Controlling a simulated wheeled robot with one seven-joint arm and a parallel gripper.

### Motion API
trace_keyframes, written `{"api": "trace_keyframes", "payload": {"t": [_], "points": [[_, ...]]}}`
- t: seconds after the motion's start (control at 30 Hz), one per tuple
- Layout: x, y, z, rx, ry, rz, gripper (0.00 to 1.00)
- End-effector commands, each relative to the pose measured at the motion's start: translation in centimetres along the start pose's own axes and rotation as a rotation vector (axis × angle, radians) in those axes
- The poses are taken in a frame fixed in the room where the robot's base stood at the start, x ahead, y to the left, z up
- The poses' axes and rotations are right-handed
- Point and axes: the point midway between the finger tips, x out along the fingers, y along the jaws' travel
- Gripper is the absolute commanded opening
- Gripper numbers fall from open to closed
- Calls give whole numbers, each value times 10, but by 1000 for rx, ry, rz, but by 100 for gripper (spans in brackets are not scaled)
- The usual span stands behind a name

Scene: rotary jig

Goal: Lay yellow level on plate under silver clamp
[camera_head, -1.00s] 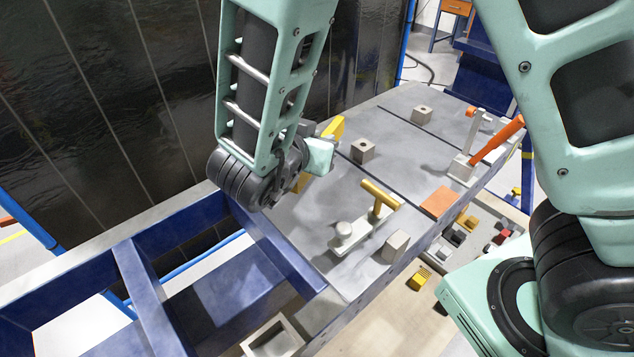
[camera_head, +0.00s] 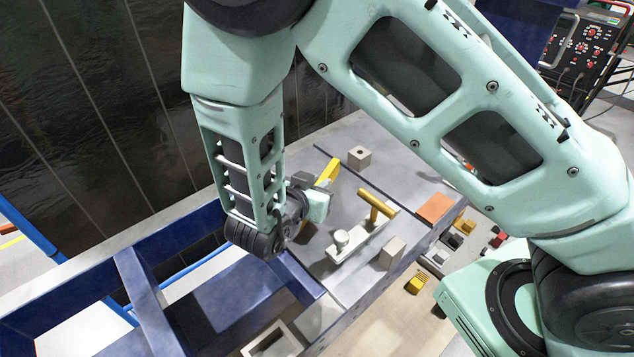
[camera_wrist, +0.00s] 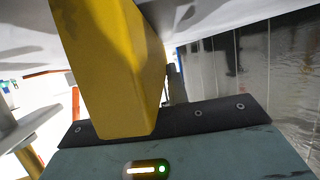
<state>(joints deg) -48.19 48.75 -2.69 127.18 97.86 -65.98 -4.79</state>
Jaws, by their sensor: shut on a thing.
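My gripper (camera_head: 318,196) is shut on the yellow level (camera_head: 329,171), a yellow bar that stands out beyond the jaws, tilted, over the far side of the grey plate (camera_head: 345,290). In the wrist view the level (camera_wrist: 110,65) fills much of the middle, against the dark jaw edge. I cannot tell whether its end touches the plate. A clamp with a silver-white body (camera_head: 362,241), a round knob and a gold handle stands on the plate, right of and nearer than my gripper. The gripper is apart from it.
A grey block (camera_head: 392,253) stands beside the clamp, and a holed block (camera_head: 359,157) stands farther back. An orange pad (camera_head: 435,208) lies to the right. Small coloured blocks lie below the front edge. My upper arm hides the plate's far right.

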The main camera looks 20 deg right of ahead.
Motion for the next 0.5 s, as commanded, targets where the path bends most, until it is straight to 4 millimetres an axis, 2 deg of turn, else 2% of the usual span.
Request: {"api": "trace_keyframes", "payload": {"t": [0.13, 0.17, 0.2, 0.23, 0.5], "points": [[1, 0, 3, 0, 1, 0, 0], [1, 0, 3, 0, 0, 0, 22], [1, 0, 2, 0, 0, 0, 33], [1, 0, 2, 0, 0, 0, 38], [0, 0, 2, 0, 0, 0, 38]]}}
